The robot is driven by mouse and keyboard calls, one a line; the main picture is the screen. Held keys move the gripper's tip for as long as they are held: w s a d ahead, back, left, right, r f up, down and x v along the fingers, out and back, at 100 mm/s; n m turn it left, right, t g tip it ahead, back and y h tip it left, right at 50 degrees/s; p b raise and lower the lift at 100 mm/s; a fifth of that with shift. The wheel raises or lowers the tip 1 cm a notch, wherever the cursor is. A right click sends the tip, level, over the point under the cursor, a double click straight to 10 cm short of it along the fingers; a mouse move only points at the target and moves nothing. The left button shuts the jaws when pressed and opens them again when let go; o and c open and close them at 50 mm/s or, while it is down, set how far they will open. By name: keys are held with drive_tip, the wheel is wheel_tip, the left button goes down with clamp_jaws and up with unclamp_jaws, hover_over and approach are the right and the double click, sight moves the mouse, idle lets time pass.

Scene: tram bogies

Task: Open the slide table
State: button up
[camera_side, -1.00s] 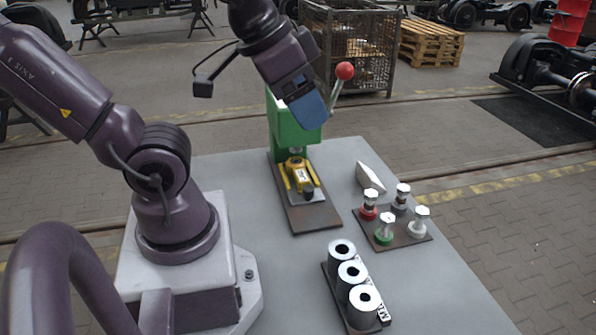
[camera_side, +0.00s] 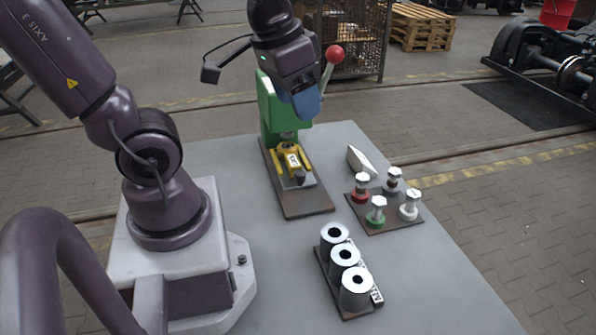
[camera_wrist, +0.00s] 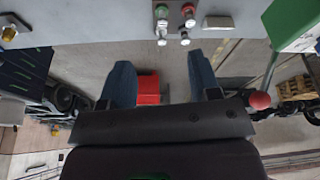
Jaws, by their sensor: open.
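The slide table is a yellow carriage (camera_side: 291,162) with a dark part at its front end. It sits on a low brown base plate (camera_side: 306,204) at the foot of a green press (camera_side: 268,108). The press has a lever with a red ball knob (camera_side: 334,54). My gripper (camera_side: 307,107) is high beside the press head, above and apart from the yellow carriage, with blue fingers pointing down. In the wrist view my gripper (camera_wrist: 160,66) has its two fingers wide apart with nothing held. The press shows at the upper right there (camera_wrist: 290,22).
On the grey table (camera_side: 415,265), a dark plate holds several colour-ringed bolts (camera_side: 377,211), right of the press. A rack with three metal rings (camera_side: 346,255) is nearer the camera. A pale wedge-shaped piece (camera_side: 361,163) lies behind the bolts.

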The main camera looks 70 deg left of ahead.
drive_tip(key=w+a+f+n+g, duration=0.3)
drive_tip(key=a+f+n, duration=0.2)
drive_tip(key=a+f, duration=0.2)
drive_tip(key=n, duration=1.1)
approach(300, 172)
wheel_tip(300, 172, down, 10)
drive_tip(key=shift+w+a+f, duration=0.1)
drive_tip(key=shift+f, duration=0.15)
